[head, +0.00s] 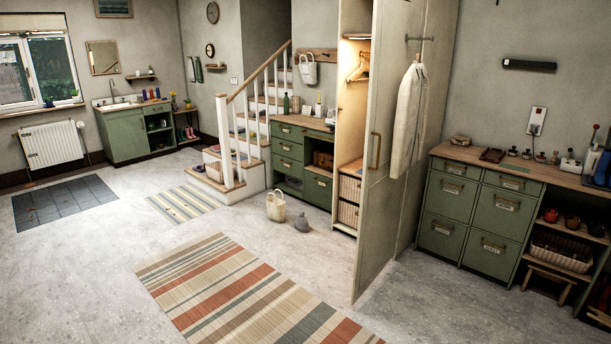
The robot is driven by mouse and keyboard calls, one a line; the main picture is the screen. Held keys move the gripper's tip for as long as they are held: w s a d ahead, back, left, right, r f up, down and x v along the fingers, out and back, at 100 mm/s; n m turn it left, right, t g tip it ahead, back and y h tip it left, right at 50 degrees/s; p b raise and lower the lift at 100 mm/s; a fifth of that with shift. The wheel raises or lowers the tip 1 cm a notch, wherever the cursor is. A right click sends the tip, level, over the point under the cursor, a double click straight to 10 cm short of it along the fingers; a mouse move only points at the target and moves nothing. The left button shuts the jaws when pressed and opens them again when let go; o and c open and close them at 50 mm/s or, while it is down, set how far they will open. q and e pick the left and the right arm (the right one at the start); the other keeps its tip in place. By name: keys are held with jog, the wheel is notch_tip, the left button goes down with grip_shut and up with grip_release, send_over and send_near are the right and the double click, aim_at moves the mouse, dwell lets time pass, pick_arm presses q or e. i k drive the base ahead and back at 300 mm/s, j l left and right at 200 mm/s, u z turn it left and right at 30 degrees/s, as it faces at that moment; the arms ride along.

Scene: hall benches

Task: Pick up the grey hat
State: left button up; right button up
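A small grey rounded object (302,223) with a peaked top sits on the floor near the middle of the head view. It looks like the grey hat, but it is too small to be certain. It stands just right of a cream tote bag (276,206), in front of the green drawer cabinet (288,158). Neither of my grippers is in view.
A tall wardrobe (350,110) stands open, its door (390,190) reaching out over the floor right of the grey object. A striped rug (245,290) lies in front. Stairs (228,172) rise behind left.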

aim_at(300, 223)
jog(key=i+j, duration=0.2)
jog(key=i, duration=0.85)
jog(key=i+j+u, duration=0.15)
jog(key=i, duration=0.9)
